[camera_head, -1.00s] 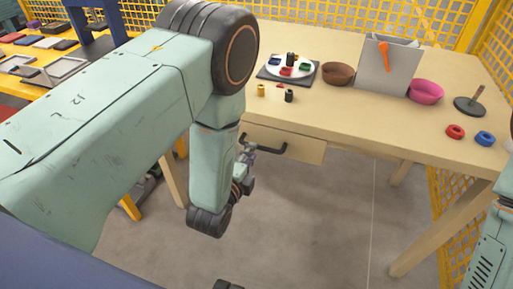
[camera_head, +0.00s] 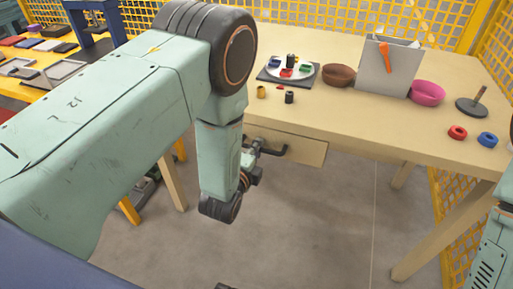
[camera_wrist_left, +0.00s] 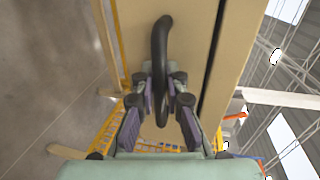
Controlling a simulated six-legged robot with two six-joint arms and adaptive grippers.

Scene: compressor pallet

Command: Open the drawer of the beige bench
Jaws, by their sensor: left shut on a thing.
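The beige bench (camera_head: 420,128) has a drawer (camera_head: 305,150) under the left part of its top, with a curved black handle (camera_head: 275,153). The drawer front looks level with the bench edge. My left gripper (camera_head: 257,149) is shut on the handle near its left end; my wrist partly hides that end. In the left wrist view, the handle (camera_wrist_left: 161,45) runs between the two fingers (camera_wrist_left: 160,95), and the beige drawer front (camera_wrist_left: 190,45) lies behind it. A dark gap runs beside the drawer front there. My right gripper is out of view.
On the bench top stand a plate (camera_head: 288,69) with colored pieces, a brown bowl (camera_head: 339,75), a grey box (camera_head: 388,68), a pink bowl (camera_head: 427,92) and a peg stand (camera_head: 473,105). Floor (camera_head: 320,235) before the drawer is clear. Yellow mesh fencing (camera_head: 405,17) stands behind.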

